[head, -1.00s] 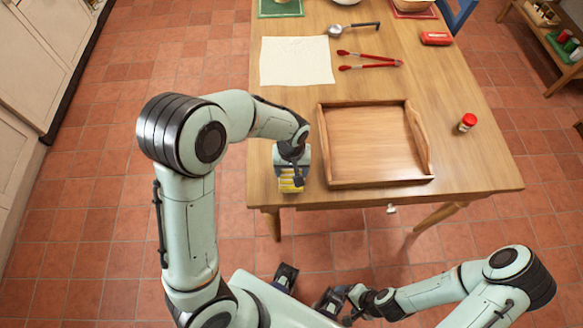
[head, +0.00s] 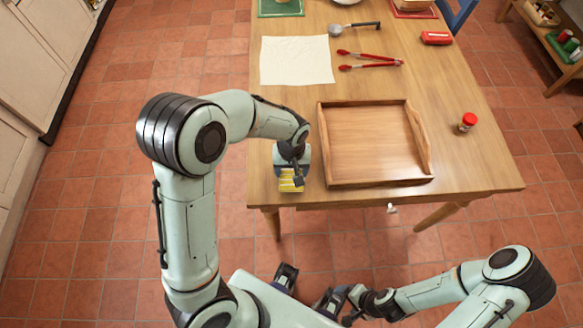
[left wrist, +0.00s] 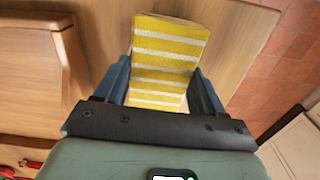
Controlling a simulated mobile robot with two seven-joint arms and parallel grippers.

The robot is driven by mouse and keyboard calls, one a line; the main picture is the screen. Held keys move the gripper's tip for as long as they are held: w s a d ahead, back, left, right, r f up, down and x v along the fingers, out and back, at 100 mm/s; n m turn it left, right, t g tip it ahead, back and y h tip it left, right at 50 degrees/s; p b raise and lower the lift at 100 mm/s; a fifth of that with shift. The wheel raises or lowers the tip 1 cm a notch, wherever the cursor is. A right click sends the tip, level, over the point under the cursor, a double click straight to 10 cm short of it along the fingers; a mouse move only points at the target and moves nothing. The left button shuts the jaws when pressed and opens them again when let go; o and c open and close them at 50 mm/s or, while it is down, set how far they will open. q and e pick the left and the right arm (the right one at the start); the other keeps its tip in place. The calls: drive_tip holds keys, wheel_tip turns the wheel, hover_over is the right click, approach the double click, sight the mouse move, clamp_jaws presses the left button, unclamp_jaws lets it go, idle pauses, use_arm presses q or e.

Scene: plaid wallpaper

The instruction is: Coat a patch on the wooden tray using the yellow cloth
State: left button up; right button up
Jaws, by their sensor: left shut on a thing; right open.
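The wooden tray (head: 370,145) lies near the front edge of the table, with raised walls and a bare floor in the head view. Its side wall also shows at the left in the left wrist view (left wrist: 70,68). The yellow cloth (head: 291,180) with white stripes is at the table's front left, left of the tray. My left gripper (head: 290,168) is shut on it; the cloth (left wrist: 168,55) sits between the fingers in the left wrist view. Whether the cloth touches the table I cannot tell. My right gripper (head: 305,288) is open and empty, low in front of the table.
A cream cloth (head: 296,60), red tongs (head: 370,60) and a ladle (head: 352,29) lie behind the tray. A red-capped jar (head: 467,122) stands to its right, and a red box (head: 436,38) lies farther back. The table's front edge is close to the tray.

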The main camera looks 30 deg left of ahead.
sight(292, 171)
use_arm(q)
drive_tip(key=shift+r+p, duration=0.9)
drive_tip(key=shift+r, duration=0.4)
drive_tip(key=shift+r+p, duration=1.2)
drive_tip(key=shift+r, duration=1)
use_arm(e)
drive_tip(key=w+r, duration=0.2)
drive_tip(key=r, duration=0.1)
drive_tip(key=w+r, duration=0.1)
drive_tip(key=r, duration=0.1)
use_arm(q)
drive_tip(key=shift+f, duration=0.1)
